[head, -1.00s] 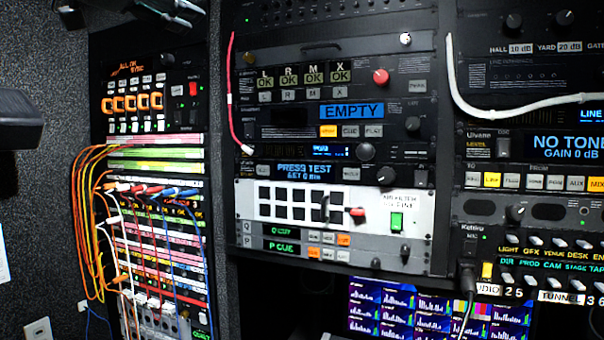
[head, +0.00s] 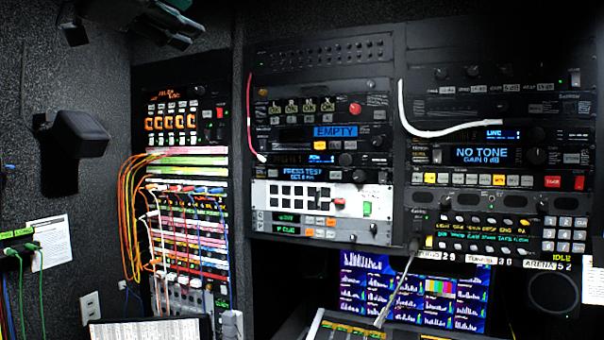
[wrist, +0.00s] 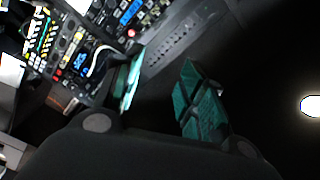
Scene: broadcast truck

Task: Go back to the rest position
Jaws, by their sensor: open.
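My gripper (wrist: 163,92) shows in the wrist view with its two teal-padded fingers spread apart. Nothing is between them, and neither finger touches anything. Beyond the fingers, the equipment racks appear tilted in the upper left, with a dark area to the right. In the head view, dark parts with teal edges hang at the top left edge, cut off by the frame; they look like part of my arm's end, clear of the racks.
The patch bay (head: 185,230) with orange, red and blue cables stands left of the middle rack's white panel (head: 320,199). A dark box (head: 78,133) juts from the left wall. A white cable (head: 440,131) hangs at right. A desk console (head: 375,328) lies low in front.

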